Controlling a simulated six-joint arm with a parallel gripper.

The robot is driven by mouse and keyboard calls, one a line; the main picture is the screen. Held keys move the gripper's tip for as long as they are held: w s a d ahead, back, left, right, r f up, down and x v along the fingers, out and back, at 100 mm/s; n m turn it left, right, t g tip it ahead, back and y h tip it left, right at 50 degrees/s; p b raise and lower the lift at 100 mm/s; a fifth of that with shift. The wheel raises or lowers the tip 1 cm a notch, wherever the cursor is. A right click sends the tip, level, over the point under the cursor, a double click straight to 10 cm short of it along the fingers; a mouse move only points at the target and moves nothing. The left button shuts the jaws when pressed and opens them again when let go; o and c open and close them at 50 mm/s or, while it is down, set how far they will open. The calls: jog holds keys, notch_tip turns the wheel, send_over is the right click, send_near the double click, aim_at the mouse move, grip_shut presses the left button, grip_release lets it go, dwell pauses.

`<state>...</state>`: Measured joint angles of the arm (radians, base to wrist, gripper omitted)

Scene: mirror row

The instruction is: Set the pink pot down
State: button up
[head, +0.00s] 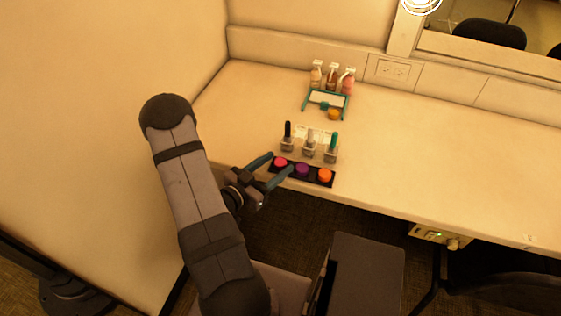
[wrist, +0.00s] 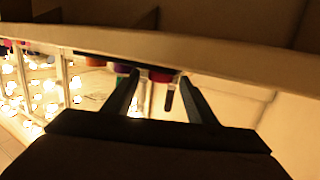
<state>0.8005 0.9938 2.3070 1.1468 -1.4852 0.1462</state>
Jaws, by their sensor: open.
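The pink pot (head: 281,162) sits at the left end of a black tray (head: 313,174) at the table's front edge. A purple pot (head: 303,169) is in the middle and an orange pot (head: 325,175) at the right end. My gripper (head: 282,163) is open, with one finger on either side of the pink pot. In the wrist view the pink pot (wrist: 161,76) shows between the two fingertips (wrist: 160,77). I cannot tell whether either finger touches it.
Three small bottles with a black (head: 287,130), a pale (head: 310,135) and a teal cap (head: 333,141) stand just behind the tray. The table's right side (head: 440,170) is clear.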

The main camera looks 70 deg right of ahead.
aim_at(276, 165)
jog(key=shift+s+d+f, duration=0.1)
jog(key=shift+d, duration=0.2)
jog(key=c, duration=1.2)
jog(key=shift+c, duration=0.2)
notch_tip(276, 165, up, 10)
